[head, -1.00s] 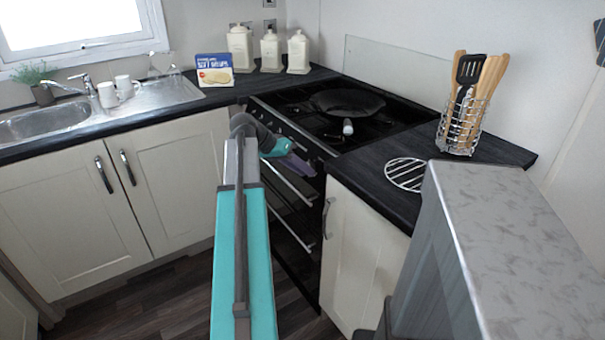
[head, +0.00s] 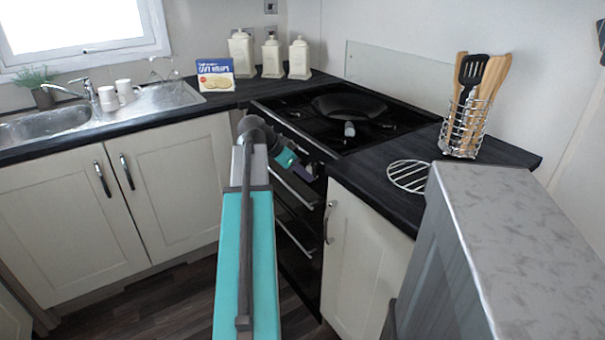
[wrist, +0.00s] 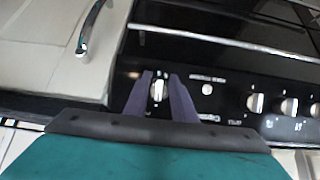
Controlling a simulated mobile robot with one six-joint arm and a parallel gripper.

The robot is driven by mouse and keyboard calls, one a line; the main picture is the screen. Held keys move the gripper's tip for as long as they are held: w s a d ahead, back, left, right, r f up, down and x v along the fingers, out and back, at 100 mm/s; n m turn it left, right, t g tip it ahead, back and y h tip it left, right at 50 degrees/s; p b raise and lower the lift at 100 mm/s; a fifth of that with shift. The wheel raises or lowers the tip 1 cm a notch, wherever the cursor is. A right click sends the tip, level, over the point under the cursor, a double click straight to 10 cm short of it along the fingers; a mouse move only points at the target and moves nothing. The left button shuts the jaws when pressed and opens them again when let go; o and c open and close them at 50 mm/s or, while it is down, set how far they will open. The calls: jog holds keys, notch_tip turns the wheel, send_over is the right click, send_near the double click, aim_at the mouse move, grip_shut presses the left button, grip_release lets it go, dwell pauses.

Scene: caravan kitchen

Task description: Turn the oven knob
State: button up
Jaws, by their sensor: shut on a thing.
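The oven (head: 290,205) is black, with its control panel along the front top edge. In the wrist view a light-coloured oven knob (wrist: 158,90) sits between the two purple fingers of my gripper (wrist: 160,78), at the panel end nearest a cream cabinet. My gripper is shut on this knob. In the head view my gripper (head: 308,172) is at the right end of the oven's front panel, and the knob is hidden there. Other knobs (wrist: 289,106) stand in a row to the right in the wrist view, apart from the fingers.
An oven door rail (wrist: 215,40) runs near my gripper, and a cabinet handle (wrist: 90,27) is close by. A pan (head: 348,106) rests on the hob. A wire trivet (head: 408,176) and a utensil holder (head: 463,130) stand on the right counter. A grey-topped unit (head: 500,215) fills the right foreground.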

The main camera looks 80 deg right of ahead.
jog(key=shift+s, duration=0.1)
jog(key=o, duration=1)
jog(key=v, duration=1.4)
jog(key=shift+p, duration=0.4)
jog(key=shift+f, duration=0.1)
